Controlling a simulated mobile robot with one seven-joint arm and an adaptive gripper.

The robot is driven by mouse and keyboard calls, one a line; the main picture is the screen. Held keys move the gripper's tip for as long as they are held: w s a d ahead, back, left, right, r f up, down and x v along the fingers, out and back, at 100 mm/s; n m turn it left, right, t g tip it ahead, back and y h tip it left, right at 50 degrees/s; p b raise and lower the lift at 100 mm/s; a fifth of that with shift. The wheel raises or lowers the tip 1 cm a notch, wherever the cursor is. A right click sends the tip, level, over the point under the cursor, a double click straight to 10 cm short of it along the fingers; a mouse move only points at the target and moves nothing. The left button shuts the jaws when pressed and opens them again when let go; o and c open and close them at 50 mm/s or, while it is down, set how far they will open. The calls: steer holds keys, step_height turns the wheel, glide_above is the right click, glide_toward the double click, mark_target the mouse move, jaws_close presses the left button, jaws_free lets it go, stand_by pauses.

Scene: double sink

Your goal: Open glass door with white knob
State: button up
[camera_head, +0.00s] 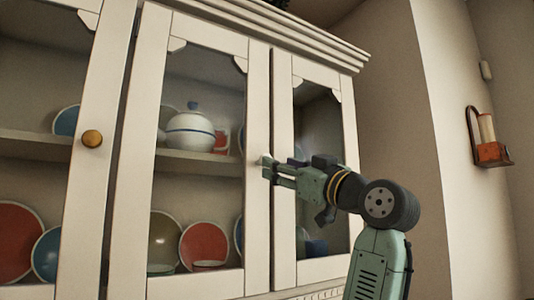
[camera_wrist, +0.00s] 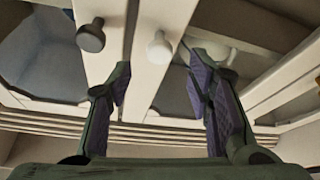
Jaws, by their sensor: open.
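The white knob (camera_wrist: 158,48) sits on a white door stile and shows between my fingers in the wrist view, a little beyond their tips. A dark grey knob (camera_wrist: 90,37) is on the neighbouring stile, left of it in that view. My gripper (camera_head: 264,169) is open, its fingertips close to the right stile of the middle glass door (camera_head: 258,215) in the head view. It also shows in the wrist view (camera_wrist: 157,68). I cannot tell whether a finger touches anything. The doors look shut.
The left glass door has a brass knob (camera_head: 92,139). Behind the glass stand a white teapot (camera_head: 190,131) and several plates and bowls. The right glass door (camera_head: 283,255) is partly behind my arm. A candle sconce (camera_head: 489,148) hangs on the right wall.

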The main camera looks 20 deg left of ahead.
steer(key=p+x, duration=0.2)
steer(key=x, duration=0.4)
steer(key=shift+w+a+r, duration=0.2)
steer(key=shift+a, duration=0.15)
steer(key=shift+c, duration=0.6)
jaws_close()
